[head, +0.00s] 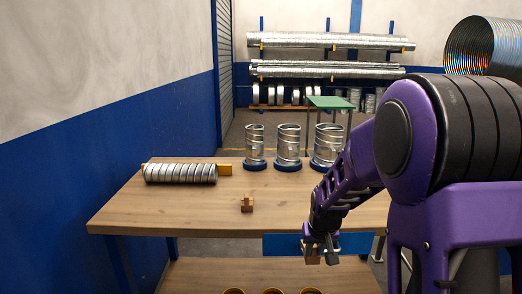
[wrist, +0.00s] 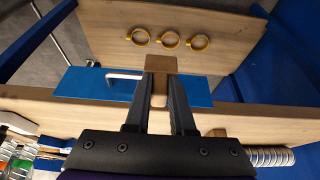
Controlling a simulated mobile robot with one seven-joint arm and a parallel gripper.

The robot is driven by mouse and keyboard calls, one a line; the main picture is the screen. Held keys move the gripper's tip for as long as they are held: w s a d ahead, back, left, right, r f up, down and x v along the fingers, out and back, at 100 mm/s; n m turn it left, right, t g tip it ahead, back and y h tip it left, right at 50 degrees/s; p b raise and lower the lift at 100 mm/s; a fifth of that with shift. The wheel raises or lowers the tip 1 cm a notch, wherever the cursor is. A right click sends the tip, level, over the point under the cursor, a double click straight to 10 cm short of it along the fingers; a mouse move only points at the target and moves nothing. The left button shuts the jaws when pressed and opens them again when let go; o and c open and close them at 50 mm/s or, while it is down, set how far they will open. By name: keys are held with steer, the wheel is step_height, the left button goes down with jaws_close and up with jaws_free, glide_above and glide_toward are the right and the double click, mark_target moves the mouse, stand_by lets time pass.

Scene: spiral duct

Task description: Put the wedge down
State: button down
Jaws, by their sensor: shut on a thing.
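My gripper (head: 320,254) is shut on a small brown wooden wedge (wrist: 162,64), held between its fingertips. In the head view this wedge is small and partly hidden by the fingers, in front of the table's front edge. In the wrist view it appears over the blue panel (wrist: 86,84), with the lower board beyond. A similar wooden piece (head: 247,204) sits on the wooden table (head: 200,217) near its front middle. I cannot tell how far the held wedge is above any surface.
A ribbed metal duct (head: 180,173) lies at the table's left. Three metal duct pieces on blue bases (head: 288,165) stand along the back edge. Three yellow rings (wrist: 168,38) lie on the lower board (wrist: 110,20). The table's left front is clear.

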steer(key=s+f+p, duration=0.1)
steer(key=s+f, duration=0.5)
steer(key=s, duration=0.3)
steer(key=shift+s+f, duration=0.2)
steer(key=shift+f, duration=0.05)
steer(key=shift+a, duration=0.2)
